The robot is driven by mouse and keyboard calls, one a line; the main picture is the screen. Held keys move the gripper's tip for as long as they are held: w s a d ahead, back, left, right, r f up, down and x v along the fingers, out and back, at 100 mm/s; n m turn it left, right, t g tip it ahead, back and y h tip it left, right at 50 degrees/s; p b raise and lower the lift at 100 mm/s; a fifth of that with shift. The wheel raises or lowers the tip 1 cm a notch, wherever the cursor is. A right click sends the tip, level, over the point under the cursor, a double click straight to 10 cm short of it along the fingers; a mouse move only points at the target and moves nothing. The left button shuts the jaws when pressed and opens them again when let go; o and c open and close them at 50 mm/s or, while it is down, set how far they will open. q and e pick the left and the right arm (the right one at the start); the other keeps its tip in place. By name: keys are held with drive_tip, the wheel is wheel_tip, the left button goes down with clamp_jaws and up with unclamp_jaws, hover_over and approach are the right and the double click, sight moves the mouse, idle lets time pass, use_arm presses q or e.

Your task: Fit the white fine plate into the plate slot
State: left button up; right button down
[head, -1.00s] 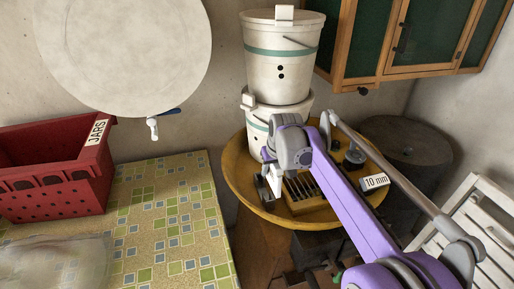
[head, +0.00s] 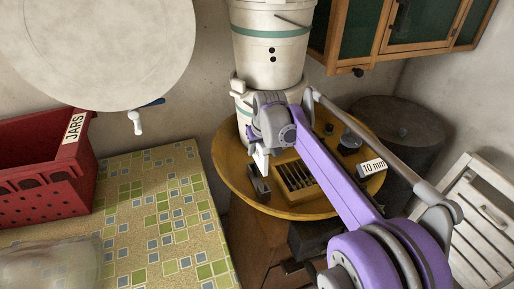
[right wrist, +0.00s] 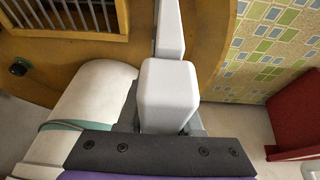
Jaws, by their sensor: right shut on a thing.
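My right gripper (head: 261,146) is over the left part of the round yellow table. My left gripper is not in view.
A wooden box with dark slats (head: 288,193) stands right of the dark block. Stacked white buckets (head: 270,45) stand close behind the gripper. A white "10 mm" label (head: 373,167) is at the right. A tiled table (head: 150,220) with a red crate (head: 50,185) is left.

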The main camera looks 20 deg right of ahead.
sight(262, 159)
drive_tip(key=shift+s+f+b, duration=0.15)
drive_tip(key=shift+f+b, duration=0.15)
drive_tip(key=shift+f, duration=0.5)
drive_tip(key=shift+f+b, duration=0.45)
drive_tip(key=shift+f, duration=0.45)
drive_tip(key=shift+f+b, duration=0.4)
drive_tip(key=shift+f, duration=0.45)
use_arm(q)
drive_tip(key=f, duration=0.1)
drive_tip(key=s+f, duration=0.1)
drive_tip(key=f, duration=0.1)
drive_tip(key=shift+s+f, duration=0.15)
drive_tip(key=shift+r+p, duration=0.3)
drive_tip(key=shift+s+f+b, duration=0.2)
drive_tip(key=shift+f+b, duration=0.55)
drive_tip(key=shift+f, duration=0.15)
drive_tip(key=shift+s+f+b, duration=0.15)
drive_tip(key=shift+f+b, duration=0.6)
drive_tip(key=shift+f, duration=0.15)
use_arm(e)
drive_tip(key=shift+f, duration=2.8)
drive_tip(key=shift+c, duration=2.4)
unclamp_jaws()
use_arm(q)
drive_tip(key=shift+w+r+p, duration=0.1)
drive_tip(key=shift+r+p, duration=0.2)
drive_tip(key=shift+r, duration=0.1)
use_arm(e)
drive_tip(key=v, duration=1.1)
